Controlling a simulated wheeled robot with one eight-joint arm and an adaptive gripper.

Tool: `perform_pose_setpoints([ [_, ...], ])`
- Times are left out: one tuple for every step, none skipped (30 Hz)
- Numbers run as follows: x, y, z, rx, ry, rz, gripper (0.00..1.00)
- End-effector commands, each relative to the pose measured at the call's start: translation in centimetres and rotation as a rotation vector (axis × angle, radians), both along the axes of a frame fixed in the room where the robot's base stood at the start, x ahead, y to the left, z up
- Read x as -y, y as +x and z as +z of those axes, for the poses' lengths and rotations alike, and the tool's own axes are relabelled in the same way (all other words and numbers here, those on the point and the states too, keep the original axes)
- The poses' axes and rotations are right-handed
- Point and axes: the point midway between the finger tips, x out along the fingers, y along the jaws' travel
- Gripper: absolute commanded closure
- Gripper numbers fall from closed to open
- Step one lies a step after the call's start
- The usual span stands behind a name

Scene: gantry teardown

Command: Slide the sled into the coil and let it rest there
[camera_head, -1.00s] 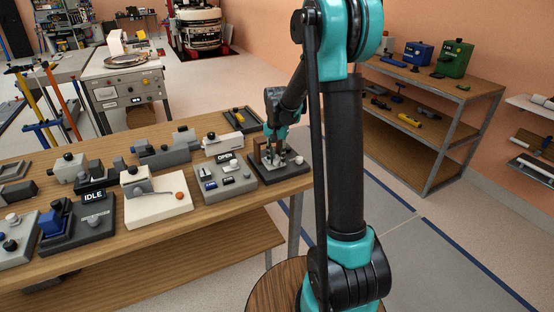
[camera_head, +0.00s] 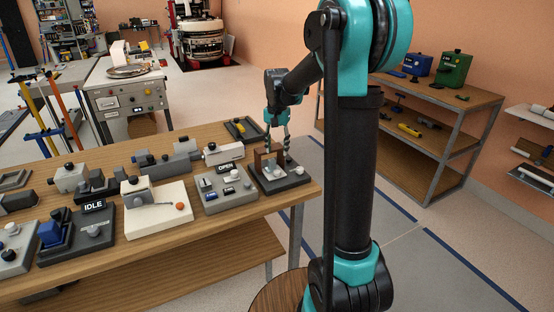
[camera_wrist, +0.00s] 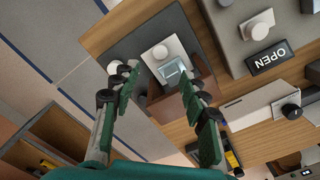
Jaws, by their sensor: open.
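A dark fixture base (camera_head: 296,179) sits at the right end of the wooden bench. On it stands a brown upright frame, which looks like the coil (camera_head: 257,160); it also shows in the wrist view (camera_wrist: 203,72). A light grey block with a raised grip, which looks like the sled (camera_wrist: 159,52), lies against the brown frame. How far it is inside the frame cannot be told. My gripper (camera_head: 277,133) is above the fixture with its fingers pointing down. In the wrist view my gripper (camera_wrist: 156,82) is open, its fingers apart on either side of the sled's grip.
A grey panel with an OPEN sign (camera_head: 225,180) stands just left of the fixture. A cream block with an orange knob (camera_head: 158,208) and a dark IDLE station (camera_head: 80,234) are farther left. A small dark tray (camera_head: 243,129) lies behind. The floor right of the bench is clear.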

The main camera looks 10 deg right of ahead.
Motion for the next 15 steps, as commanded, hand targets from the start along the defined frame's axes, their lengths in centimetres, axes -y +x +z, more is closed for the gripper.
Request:
perform_pose_setpoints([
  [0.0, 0.0, 0.7, 0.000, 0.000, 0.000, 0.55],
  [0.0, 0.0, 1.1, 0.000, 0.000, 0.000, 0.55],
  [0.0, 0.0, 1.5, 0.000, 0.000, 0.000, 0.55],
  [0.0, 0.0, 1.7, 0.000, 0.000, 0.000, 0.55],
  [0.0, 0.0, 1.9, 0.000, 0.000, 0.000, 0.55],
  [0.0, 0.0, 2.1, 0.000, 0.000, 0.000, 0.55],
  [0.0, 0.0, 2.2, 0.000, 0.000, 0.000, 0.55],
  [0.0, 0.0, 2.3, 0.000, 0.000, 0.000, 0.55],
  [0.0, 0.0, 2.4, 0.000, 0.000, 0.000, 0.55],
  [0.0, 0.0, 2.4, 0.000, 0.000, 0.000, 0.55],
  [0.0, 0.0, 2.4, 0.000, 0.000, 0.000, 0.55],
  [0.0, 0.0, 2.4, 0.000, 0.000, 0.000, 0.55],
  [0.0, 0.0, 2.4, 0.000, 0.000, 0.000, 0.55],
  [0.0, 0.0, 2.4, 0.000, 0.000, 0.000, 0.55],
  [0.0, 0.0, 2.3, 0.000, 0.000, 0.000, 0.55],
])
